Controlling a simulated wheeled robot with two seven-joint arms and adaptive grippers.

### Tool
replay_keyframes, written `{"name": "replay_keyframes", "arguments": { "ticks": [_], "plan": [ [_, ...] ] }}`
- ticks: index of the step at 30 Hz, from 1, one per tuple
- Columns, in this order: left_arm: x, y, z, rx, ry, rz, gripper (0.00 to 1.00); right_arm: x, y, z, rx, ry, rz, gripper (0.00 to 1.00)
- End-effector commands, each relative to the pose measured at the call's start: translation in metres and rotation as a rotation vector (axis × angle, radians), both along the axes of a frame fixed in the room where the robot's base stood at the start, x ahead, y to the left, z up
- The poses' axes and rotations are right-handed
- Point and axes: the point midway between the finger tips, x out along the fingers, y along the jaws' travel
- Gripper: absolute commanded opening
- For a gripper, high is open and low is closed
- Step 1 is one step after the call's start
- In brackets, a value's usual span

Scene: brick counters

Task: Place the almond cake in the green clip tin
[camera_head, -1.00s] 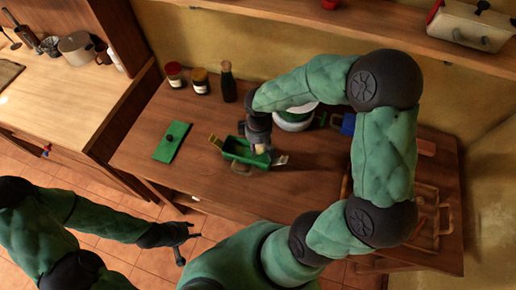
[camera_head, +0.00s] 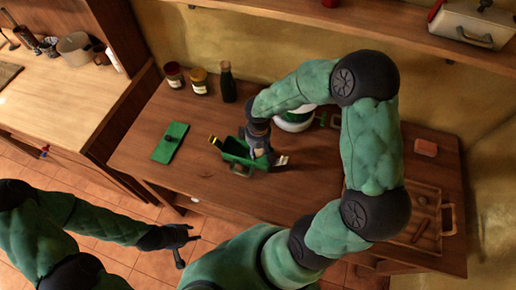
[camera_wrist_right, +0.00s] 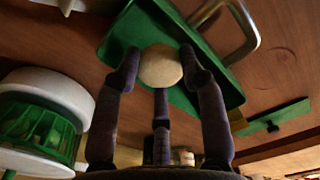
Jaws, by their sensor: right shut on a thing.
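The green clip tin (camera_head: 235,152) stands open on the wooden counter, with a metal wire clip on its side. It also shows in the right wrist view (camera_wrist_right: 213,82). My right gripper (camera_head: 260,152) is at the right end of the tin. In the right wrist view its fingers close around the pale, faceted almond cake (camera_wrist_right: 161,66), which appears against the tin's green interior. I cannot tell whether the cake touches the tin's floor. My left gripper (camera_head: 188,250) hangs off the counter's front, fingers spread and empty.
A flat green lid (camera_head: 170,142) lies left of the tin. Two jars (camera_head: 199,81) and a dark bottle (camera_head: 227,82) stand at the back. A white and green round container (camera_head: 293,122) is behind the right arm. A wooden tray (camera_head: 418,215) lies at right.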

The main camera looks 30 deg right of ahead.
Motion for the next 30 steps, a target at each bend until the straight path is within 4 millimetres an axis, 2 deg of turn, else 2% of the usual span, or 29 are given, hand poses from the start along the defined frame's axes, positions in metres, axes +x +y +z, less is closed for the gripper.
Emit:
{"name": "replay_keyframes", "arguments": {
  "ticks": [10, 11, 13, 30],
  "plan": [
    [0.0, 0.0, -0.0066, 0.0, 0.0, 0.0, 0.4, -0.0002, 0.0, -0.0072, 0.0, 0.0, 0.0, 0.19],
    [-0.0001, -0.0001, -0.0064, 0.0, 0.0, 0.0, 0.4, -0.0002, 0.0, -0.0071, 0.0, 0.0, 0.0, 0.44],
    [0.0, 0.0, -0.0063, 0.0, 0.0, 0.0, 0.4, -0.0002, 0.0, -0.0069, 0.0, 0.0, 0.0, 0.64],
    [0.0, 0.0, -0.0037, 0.0, 0.0, 0.0, 0.4, 0.0002, -0.0001, -0.0039, 0.0, -0.001, 0.0, 0.65]
  ]
}}
